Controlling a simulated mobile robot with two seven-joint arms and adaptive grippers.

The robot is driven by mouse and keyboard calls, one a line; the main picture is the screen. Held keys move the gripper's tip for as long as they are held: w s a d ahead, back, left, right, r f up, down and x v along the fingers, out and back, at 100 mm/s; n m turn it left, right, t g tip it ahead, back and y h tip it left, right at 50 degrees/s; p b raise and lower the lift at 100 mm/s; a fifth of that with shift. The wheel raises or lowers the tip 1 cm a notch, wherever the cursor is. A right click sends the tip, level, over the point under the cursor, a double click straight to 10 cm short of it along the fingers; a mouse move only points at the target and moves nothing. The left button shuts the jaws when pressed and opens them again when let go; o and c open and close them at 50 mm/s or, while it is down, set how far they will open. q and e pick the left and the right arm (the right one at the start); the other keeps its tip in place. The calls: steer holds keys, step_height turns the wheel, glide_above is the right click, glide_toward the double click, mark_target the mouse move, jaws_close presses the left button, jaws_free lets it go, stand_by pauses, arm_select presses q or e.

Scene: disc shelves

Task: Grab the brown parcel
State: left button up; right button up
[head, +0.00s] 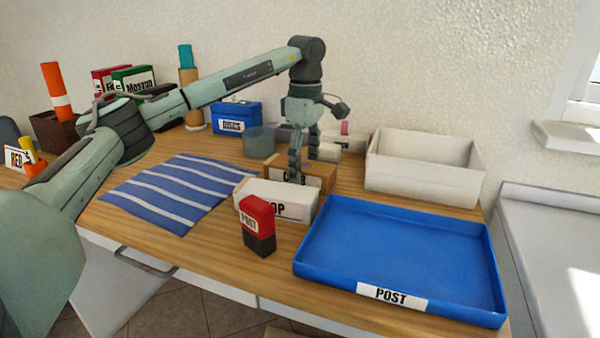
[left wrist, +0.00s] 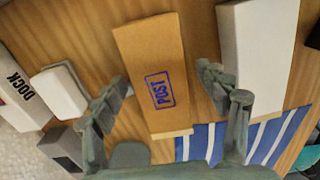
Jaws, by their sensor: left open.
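The brown parcel (head: 322,178) stands on the wooden table behind a white box, which hides its lower front in the head view. In the left wrist view the brown parcel (left wrist: 152,72) shows a blue POST stamp on its top. My left gripper (head: 304,168) points down over it. In the left wrist view the open fingers of the left gripper (left wrist: 170,98) lie on either side of the parcel, with gaps between. I cannot tell whether a finger touches it. My right gripper is not in view.
The white box (head: 283,199) stands close in front of the parcel. A red and black POST box (head: 257,229), a blue POST tray (head: 400,255), a white bin (head: 425,185) and a striped cloth (head: 178,192) surround it. A blue box (head: 237,118) stands behind.

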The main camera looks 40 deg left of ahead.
arm_select(q)
steer(key=shift+f, duration=0.45)
steer(key=c, duration=1.4)
steer(key=shift+r, duration=0.15)
